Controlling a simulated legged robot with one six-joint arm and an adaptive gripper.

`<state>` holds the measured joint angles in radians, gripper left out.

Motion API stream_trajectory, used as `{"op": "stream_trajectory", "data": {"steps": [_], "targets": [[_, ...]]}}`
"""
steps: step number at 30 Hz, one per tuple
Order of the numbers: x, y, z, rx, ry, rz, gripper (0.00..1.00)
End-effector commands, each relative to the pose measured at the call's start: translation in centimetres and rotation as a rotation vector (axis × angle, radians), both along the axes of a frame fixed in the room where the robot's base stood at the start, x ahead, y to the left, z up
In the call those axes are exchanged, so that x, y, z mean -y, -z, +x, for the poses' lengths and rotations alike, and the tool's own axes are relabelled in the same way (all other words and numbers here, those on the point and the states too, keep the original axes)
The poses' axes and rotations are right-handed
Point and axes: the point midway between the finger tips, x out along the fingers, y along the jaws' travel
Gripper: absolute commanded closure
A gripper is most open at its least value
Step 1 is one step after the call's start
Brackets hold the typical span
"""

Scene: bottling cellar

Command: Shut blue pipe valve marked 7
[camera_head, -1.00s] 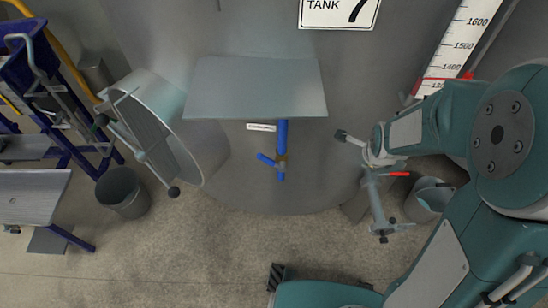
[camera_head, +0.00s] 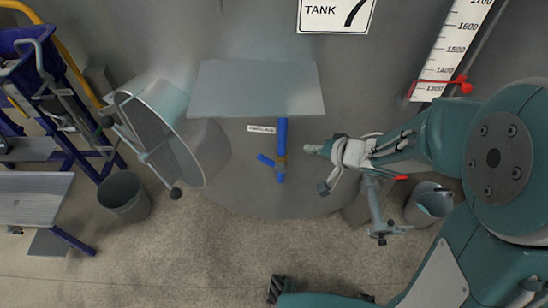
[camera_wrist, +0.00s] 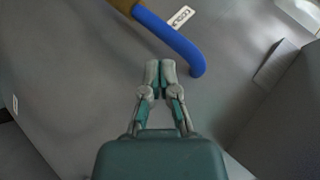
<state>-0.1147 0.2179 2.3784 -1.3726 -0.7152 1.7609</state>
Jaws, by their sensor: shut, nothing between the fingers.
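The blue pipe (camera_head: 282,135) comes down the front of the tank marked 7, below a grey shelf-like plate. It has a brass-coloured valve body (camera_head: 281,160) and a blue lever (camera_head: 265,160) sticking out to the left, across the pipe. My gripper (camera_head: 309,149) is to the right of the pipe, apart from it in the picture. In the wrist view my gripper (camera_wrist: 160,68) has its fingertips together and empty. A bent blue bar (camera_wrist: 172,38) runs from a brass-coloured part (camera_wrist: 122,4) to just right of the fingertips; contact cannot be told.
The round open manway door (camera_head: 160,135) with its handle stands left of the pipe. A fitting with a red handle (camera_head: 398,178) is below my arm, near a bucket (camera_head: 430,203). Another bucket (camera_head: 124,195) and blue steps (camera_head: 65,110) are at the left.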

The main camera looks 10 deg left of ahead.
Motion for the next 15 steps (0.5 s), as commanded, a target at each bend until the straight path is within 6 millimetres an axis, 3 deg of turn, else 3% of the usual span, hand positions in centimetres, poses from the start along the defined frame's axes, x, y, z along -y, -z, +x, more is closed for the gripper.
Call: {"op": "stream_trajectory", "data": {"steps": [15], "targets": [[-0.81,0.28,-0.31,0.005,-0.044,0.0,1.0]]}}
